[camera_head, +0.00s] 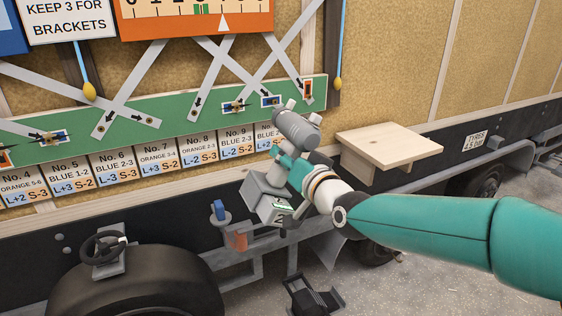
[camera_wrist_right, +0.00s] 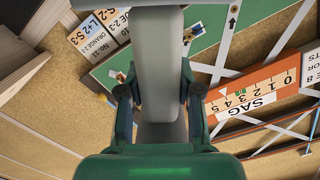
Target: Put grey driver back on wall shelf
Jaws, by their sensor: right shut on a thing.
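The grey driver (camera_head: 297,125) is in my right gripper (camera_head: 291,168), in front of the green board's right end. Its rounded head points up, and its boxy grey base (camera_head: 262,198) hangs below the jaws. In the right wrist view the grey driver (camera_wrist_right: 160,75) fills the space between the two dark fingers of the right gripper (camera_wrist_right: 160,100), which are shut on it. The pale wooden wall shelf (camera_head: 388,142) sticks out from the trailer side, right of the driver and apart from it. Its top is bare. My left gripper is not in view.
A green board (camera_head: 170,130) with grey crossed strips and number labels runs along the wall to the left. A yellow-ended cord (camera_head: 338,84) hangs left of and above the shelf. A wheel (camera_head: 135,290) and dark frame parts lie below.

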